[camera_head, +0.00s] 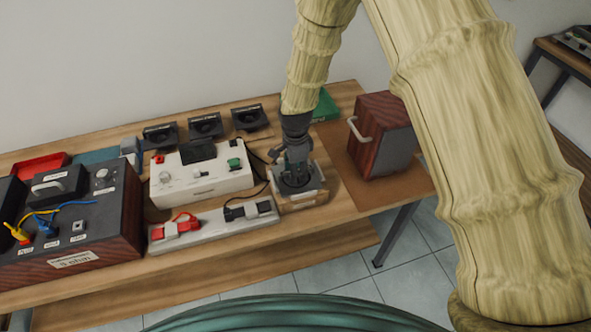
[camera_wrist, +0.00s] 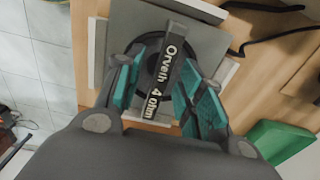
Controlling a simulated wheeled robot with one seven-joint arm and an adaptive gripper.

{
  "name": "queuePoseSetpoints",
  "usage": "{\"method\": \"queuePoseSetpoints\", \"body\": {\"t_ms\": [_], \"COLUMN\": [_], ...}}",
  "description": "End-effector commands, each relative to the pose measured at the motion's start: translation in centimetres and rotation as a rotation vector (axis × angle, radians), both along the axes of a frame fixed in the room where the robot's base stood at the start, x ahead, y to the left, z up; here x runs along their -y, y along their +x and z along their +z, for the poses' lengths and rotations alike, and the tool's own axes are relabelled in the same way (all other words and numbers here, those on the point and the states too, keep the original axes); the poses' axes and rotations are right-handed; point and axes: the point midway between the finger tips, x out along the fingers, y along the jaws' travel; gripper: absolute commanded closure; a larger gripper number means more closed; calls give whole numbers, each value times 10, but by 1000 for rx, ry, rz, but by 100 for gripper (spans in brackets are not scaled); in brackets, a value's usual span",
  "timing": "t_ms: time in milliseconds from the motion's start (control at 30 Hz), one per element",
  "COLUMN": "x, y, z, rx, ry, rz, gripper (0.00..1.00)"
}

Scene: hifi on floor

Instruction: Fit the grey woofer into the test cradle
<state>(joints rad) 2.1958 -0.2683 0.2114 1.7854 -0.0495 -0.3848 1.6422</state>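The grey woofer (camera_wrist: 212,45) has a square grey plate, a dark round cone and a dark bar across it lettered "Orveth 4 ohm". It lies bar-up between the pale walls of the wooden test cradle (camera_head: 301,200), near the table's front edge. In the wrist view, cradle walls (camera_wrist: 97,52) show around the plate; I cannot tell if the plate is fully down. My gripper (camera_head: 296,160) points down over the woofer. In the wrist view, its teal pads (camera_wrist: 163,75) stand either side of the bar, with a gap visible at the left pad.
A white test box (camera_head: 200,180) and a strip with red and black clips (camera_head: 213,226) stand left of the cradle. A dark red cabinet (camera_head: 380,135) stands on a brown mat to the right. Several black drivers (camera_head: 205,125) and a green box (camera_head: 325,106) are behind.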

Motion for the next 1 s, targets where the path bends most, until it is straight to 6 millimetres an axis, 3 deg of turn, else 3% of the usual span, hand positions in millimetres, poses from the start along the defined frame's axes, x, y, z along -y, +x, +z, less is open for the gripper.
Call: {"method": "queuePoseSetpoints", "body": {"t_ms": [267, 800, 1000], "x": [0, 0, 0], "y": [1, 1, 1], "z": [14, 98, 115], "rx": [2, 3, 1], "ry": [0, 0, 0], "rz": [1, 0, 0], "gripper": [62, 62, 62]}}
